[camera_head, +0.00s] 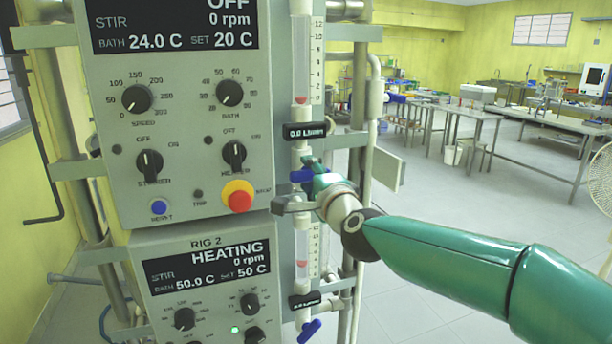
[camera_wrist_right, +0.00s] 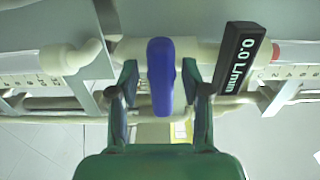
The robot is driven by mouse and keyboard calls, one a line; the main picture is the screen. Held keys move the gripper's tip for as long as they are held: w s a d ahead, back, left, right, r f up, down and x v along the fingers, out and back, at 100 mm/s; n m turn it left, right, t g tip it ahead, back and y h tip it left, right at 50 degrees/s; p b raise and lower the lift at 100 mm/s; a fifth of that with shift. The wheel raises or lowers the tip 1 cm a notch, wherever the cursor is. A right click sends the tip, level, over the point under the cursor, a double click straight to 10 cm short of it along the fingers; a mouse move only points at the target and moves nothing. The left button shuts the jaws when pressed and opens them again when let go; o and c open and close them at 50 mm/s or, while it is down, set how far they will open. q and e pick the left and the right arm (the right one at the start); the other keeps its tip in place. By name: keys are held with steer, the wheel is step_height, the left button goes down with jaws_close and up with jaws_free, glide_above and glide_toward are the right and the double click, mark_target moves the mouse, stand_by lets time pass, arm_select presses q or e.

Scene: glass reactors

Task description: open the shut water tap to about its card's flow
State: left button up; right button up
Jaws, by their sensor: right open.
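The upper water tap has a blue handle (camera_head: 301,175) on the white pipe beside the upper control box. The flow display (camera_head: 305,131) above it reads 0.0 L/min. My right gripper (camera_head: 300,190) is at this tap and partly covers it. In the right wrist view the blue handle (camera_wrist_right: 162,78) lies between the two open fingers (camera_wrist_right: 163,88), with a small gap on each side. The display (camera_wrist_right: 240,55) there also reads 0.0 L/min. A second blue tap (camera_head: 309,330) sits lower, under another dark display (camera_head: 305,300). No readable card shows. My left gripper is out of view.
The upper control box (camera_head: 185,200) shows OFF. The lower box (camera_head: 205,250), marked RIG 2, shows HEATING. A red stop button (camera_head: 239,200) is close left of my gripper. Metal posts and pipes (camera_head: 358,110) stand behind the tap. Open floor (camera_head: 450,220) lies right.

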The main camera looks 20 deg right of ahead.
jaws_close()
steer(key=shift+a, duration=0.2)
steer(key=shift+d+f+n, duration=0.1)
steer(key=shift+d+n, duration=0.05)
steer(key=shift+n, duration=0.25)
steer(key=n+p, duration=0.2)
steer(key=n, duration=0.3)
steer(key=n+p, duration=0.2)
steer(key=n, duration=0.4)
stand_by(0.3)
